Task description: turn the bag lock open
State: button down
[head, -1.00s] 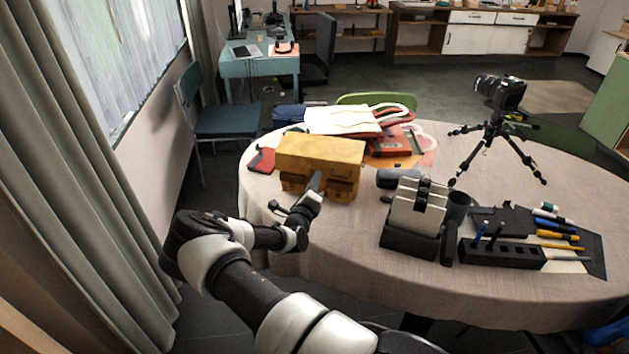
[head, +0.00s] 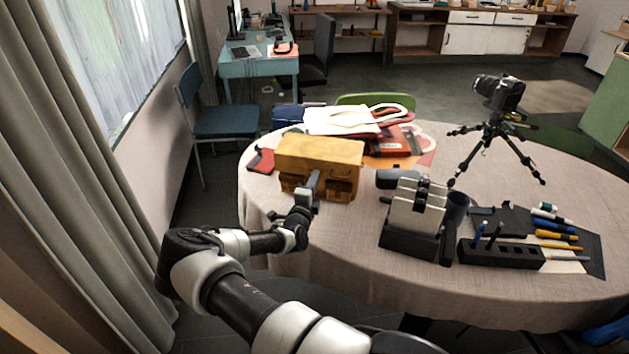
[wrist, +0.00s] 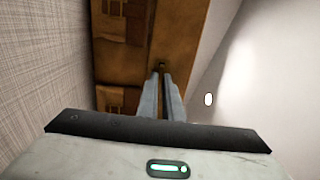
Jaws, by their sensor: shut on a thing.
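The tan leather bag (head: 322,150) stands on the left part of the table, with pockets on its front. My gripper (head: 316,175) reaches the front of the bag between the pockets. In the wrist view the bag (wrist: 188,35) fills the upper middle. The bag lock (wrist: 162,64) is a small dark piece on its front, right at my fingertips. My gripper's fingers (wrist: 161,74) are close together, shut on the lock, and partly hide it. In the head view the gripper hides the lock. How far the lock is turned cannot be told.
A red item (head: 263,160) lies left of the bag. Folded bags (head: 345,120) lie behind it. A dark cylinder (head: 398,178), a holder with light panels (head: 415,210), a pen stand (head: 500,252) and a camera tripod (head: 490,150) stand to the right.

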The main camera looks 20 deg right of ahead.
dwell(0.3)
jog(key=c, duration=1.9)
grip_release()
jog(key=shift+s+a, duration=0.1)
jog(key=v, duration=1.7)
jog(key=shift+s+a+p, duration=0.1)
jog(key=shift+p, duration=0.25)
